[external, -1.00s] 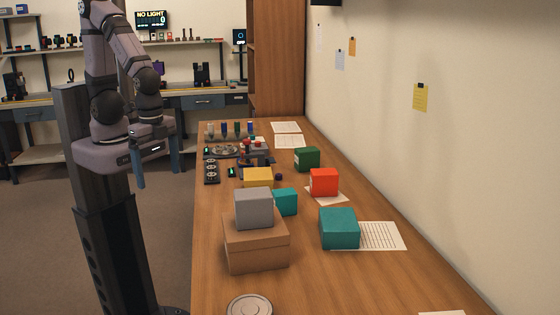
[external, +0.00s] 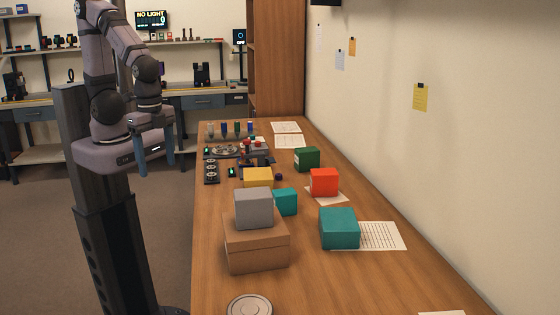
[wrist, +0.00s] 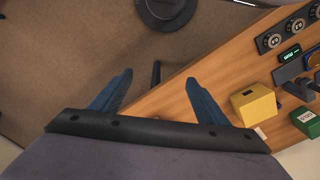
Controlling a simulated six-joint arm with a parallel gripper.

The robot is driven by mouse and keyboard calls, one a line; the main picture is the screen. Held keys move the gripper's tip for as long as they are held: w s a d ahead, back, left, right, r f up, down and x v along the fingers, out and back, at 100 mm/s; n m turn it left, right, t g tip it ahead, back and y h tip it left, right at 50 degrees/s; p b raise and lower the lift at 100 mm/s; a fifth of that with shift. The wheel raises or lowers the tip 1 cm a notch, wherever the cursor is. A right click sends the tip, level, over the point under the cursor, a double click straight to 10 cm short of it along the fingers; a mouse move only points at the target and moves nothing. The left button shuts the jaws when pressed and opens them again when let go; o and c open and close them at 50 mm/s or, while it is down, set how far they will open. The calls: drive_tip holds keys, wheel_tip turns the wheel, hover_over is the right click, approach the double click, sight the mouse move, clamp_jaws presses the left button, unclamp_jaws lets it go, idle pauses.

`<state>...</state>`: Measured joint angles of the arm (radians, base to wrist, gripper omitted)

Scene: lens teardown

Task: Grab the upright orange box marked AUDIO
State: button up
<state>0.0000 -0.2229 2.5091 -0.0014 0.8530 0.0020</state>
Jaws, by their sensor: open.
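The orange box (external: 324,182) stands on the long wooden table, in the middle of the external view, beside a sheet of paper partly under it. No AUDIO lettering can be read on it from here. My gripper (external: 156,158) is in the air off the table's left edge, well apart from the box. The wrist view shows its two blue fingers (wrist: 158,80) spread with nothing between them. The orange box does not show in the wrist view.
A grey box (external: 254,208) sits on a brown carton (external: 256,244). Teal boxes (external: 285,202) (external: 339,229), a dark green box (external: 306,159) and a yellow box (external: 258,177) stand around the orange one. Small devices (external: 223,151) fill the far end.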

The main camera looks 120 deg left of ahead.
drive_tip(key=w+a+r+n+t+b, duration=0.1)
drive_tip(key=w+a+n+t+b, duration=0.3)
drive_tip(key=w, duration=0.6)
drive_tip(key=n+t+y+b, duration=0.35)
drive_tip(key=y+b, duration=0.25)
drive_tip(key=b, duration=0.2)
hover_over(324, 177)
drive_tip(key=s, duration=0.5)
drive_tip(key=shift+g, duration=0.25)
drive_tip(key=f, duration=0.9)
drive_tip(key=shift+s+d+f+p, duration=0.15)
drive_tip(key=shift+d+f+p, duration=0.15)
drive_tip(key=shift+f, duration=0.45)
drive_tip(key=shift+p+x, duration=1.15)
drive_tip(key=shift+x, duration=2.5)
drive_tip(key=shift+c, duration=0.4)
